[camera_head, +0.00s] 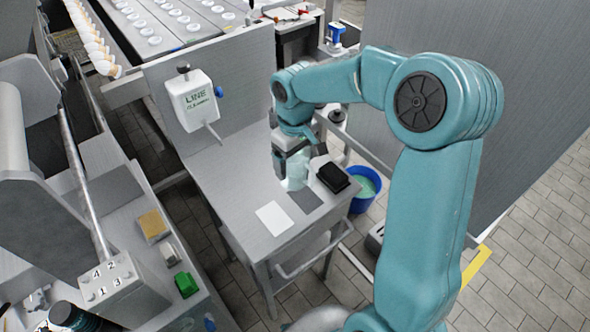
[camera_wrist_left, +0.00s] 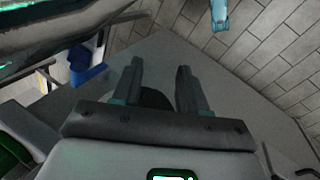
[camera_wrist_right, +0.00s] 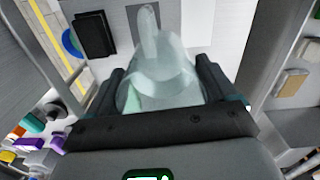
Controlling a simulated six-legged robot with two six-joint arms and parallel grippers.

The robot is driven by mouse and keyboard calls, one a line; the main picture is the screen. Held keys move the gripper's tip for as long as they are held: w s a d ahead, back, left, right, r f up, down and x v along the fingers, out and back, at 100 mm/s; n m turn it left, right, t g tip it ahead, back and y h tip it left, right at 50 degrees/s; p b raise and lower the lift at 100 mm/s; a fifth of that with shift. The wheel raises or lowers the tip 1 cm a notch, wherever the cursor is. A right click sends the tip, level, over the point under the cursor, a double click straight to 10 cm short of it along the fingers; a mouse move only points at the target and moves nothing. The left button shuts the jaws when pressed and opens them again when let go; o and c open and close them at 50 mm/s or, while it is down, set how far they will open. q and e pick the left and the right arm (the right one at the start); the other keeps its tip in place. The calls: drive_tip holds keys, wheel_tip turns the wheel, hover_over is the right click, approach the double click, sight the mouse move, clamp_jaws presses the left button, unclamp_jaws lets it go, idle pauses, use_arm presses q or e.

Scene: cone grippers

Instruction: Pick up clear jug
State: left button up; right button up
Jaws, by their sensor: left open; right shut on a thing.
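The clear jug (camera_head: 295,174) is pale and see-through, over the small grey table (camera_head: 240,172) in the head view. My right gripper (camera_head: 291,153) comes down on it from above and is shut on it. In the right wrist view the jug (camera_wrist_right: 160,75) sits between the two dark fingers, its narrow part pointing away. I cannot tell whether its base touches the table. My left gripper (camera_wrist_left: 160,72) is open and empty in the left wrist view, away from the jug; it is not clearly seen in the head view.
On the table lie a white sheet (camera_head: 274,218), a dark grey patch (camera_head: 305,200) and a black block (camera_head: 333,177). A white dispenser (camera_head: 193,100) hangs on the panel behind. A blue bucket (camera_head: 364,188) stands right of the table. Tiled floor lies in front.

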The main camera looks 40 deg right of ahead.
wheel_tip(320, 180, up, 10)
drive_tip(key=w+a+f, duration=0.4)
drive_tip(key=a+f, duration=0.9)
drive_tip(key=a, duration=0.3)
drive_tip(key=shift+a+f, duration=0.15)
drive_tip(key=shift+a, duration=0.15)
idle(0.5)
